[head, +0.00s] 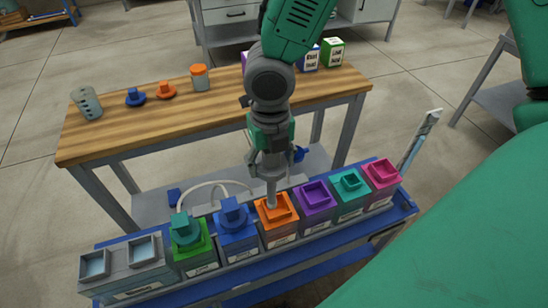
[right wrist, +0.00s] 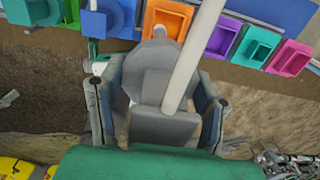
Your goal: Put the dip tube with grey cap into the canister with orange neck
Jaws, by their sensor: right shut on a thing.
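My right gripper (head: 268,162) points down above the row of canisters and is shut on the grey cap (right wrist: 165,125) of the dip tube. The pale tube (head: 271,193) hangs below the fingers and also shows in the right wrist view (right wrist: 190,65). The canister with orange neck (head: 279,236) stands in the middle of the row, its square neck (right wrist: 168,17) open at the top. In the head view the tube's lower end overlaps the neck opening; I cannot tell whether it is inside or only above. My left gripper is not in view.
Canisters with blue (head: 236,236) and green (head: 192,256) necks, capped, stand left of it; purple (head: 317,198), teal (head: 349,184) and pink (head: 381,174) ones stand right, on a blue-edged rack. A wooden bench (head: 225,108) behind holds a few caps and cups.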

